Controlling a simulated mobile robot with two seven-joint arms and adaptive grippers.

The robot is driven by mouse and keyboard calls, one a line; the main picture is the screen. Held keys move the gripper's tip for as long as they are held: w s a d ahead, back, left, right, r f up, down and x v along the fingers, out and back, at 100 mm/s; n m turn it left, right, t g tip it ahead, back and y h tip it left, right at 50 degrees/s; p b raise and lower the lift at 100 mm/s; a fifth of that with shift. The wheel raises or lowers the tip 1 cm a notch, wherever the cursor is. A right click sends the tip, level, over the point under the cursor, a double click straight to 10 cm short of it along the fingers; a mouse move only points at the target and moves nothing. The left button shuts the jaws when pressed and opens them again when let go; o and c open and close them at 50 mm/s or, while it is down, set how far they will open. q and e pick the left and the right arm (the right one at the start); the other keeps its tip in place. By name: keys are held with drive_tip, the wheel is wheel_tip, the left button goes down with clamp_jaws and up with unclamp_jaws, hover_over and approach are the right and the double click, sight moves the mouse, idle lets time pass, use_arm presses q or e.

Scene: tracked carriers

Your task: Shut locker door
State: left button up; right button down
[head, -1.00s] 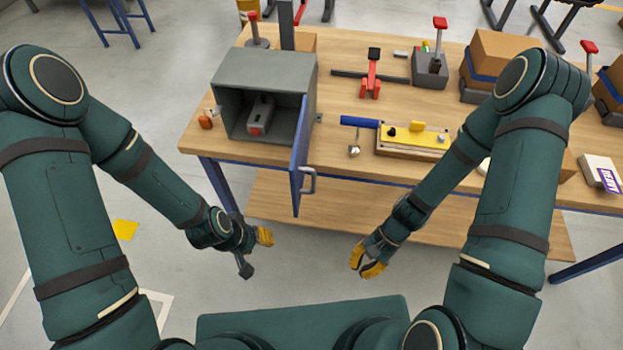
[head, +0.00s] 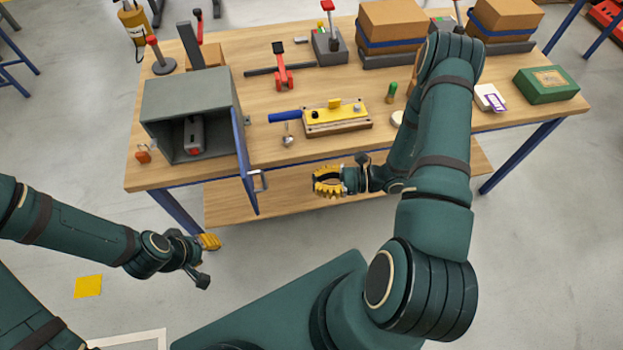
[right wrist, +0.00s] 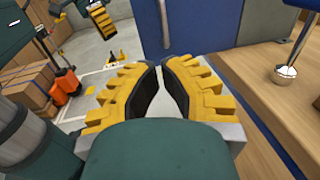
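The grey locker (head: 185,88) stands on the bench's left end, its front open. Its blue door (head: 243,160) is swung out towards me, with a grey handle (head: 259,181) on its right face. A grey and red object (head: 193,135) lies inside. My right gripper (head: 316,182) is right of the handle, apart from it, and holds nothing. In the right wrist view its fingertips (right wrist: 161,64) nearly meet, with the blue door (right wrist: 200,22) beyond. My left gripper (head: 209,242) is low, left of the door and in front of the bench; its fingers are too small to judge.
A yellow fixture (head: 335,117) and a blue-handled tool (head: 287,130) lie on the bench (head: 240,75) right of the door. An orange-red item (head: 142,153) sits left of the locker. Cardboard boxes (head: 393,22) stand at the back right. The floor before the door is clear.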

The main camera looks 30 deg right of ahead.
use_arm(q)
drive_tip(key=shift+r+p, duration=0.4)
drive_tip(key=shift+r, duration=0.05)
use_arm(e)
drive_tip(key=x, duration=1.1)
drive_tip(key=shift+a, duration=0.25)
